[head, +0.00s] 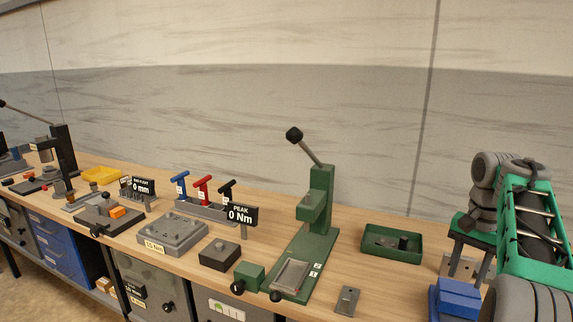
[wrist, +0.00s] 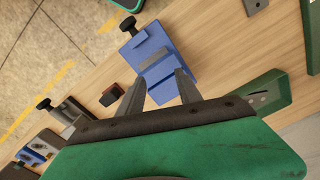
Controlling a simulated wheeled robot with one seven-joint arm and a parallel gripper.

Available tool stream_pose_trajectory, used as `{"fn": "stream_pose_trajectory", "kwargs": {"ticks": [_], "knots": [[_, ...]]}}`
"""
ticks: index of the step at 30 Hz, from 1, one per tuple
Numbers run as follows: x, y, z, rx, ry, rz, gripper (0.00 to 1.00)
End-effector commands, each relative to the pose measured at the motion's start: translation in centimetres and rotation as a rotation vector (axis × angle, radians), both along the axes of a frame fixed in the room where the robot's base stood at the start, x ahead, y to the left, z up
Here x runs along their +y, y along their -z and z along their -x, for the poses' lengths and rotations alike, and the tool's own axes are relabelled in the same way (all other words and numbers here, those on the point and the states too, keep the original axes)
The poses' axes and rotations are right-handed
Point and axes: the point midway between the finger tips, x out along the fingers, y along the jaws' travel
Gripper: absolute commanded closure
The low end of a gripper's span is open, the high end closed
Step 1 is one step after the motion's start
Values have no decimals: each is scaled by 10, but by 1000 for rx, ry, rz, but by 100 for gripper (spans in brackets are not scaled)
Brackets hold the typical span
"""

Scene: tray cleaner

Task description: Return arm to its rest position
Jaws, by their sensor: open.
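My gripper (head: 464,276) is at the right of the head view, fingers pointing down. It is open and empty. In the wrist view its two grey fingers (wrist: 160,78) stand apart, with a blue fixture (wrist: 155,60) beyond them on the bench. The same blue fixture shows partly in the head view (head: 458,298), low beside my gripper. My green and grey arm is folded at the right edge and hides the bench behind it.
A green tray (head: 414,257) with small parts lies left of my gripper. A green lever press (head: 316,215) stands further left. A small grey plate (head: 347,300) lies near the front edge. Torque tools (head: 203,190) and other fixtures fill the left bench.

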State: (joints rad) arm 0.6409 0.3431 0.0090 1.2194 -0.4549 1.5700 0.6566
Motion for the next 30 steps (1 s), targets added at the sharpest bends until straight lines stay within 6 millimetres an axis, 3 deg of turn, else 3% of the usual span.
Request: {"fn": "stream_pose_trajectory", "kwargs": {"ticks": [11,17,22,25,27,30], "knots": [[72,1,-2,-57,-150,-12,58],[133,10,10,-106,-286,-11,58],[198,31,40,-165,-458,8,58],[239,56,74,-208,-602,38,58],[260,78,99,-234,-702,65,58],[273,103,125,-258,-803,100,58]]}}
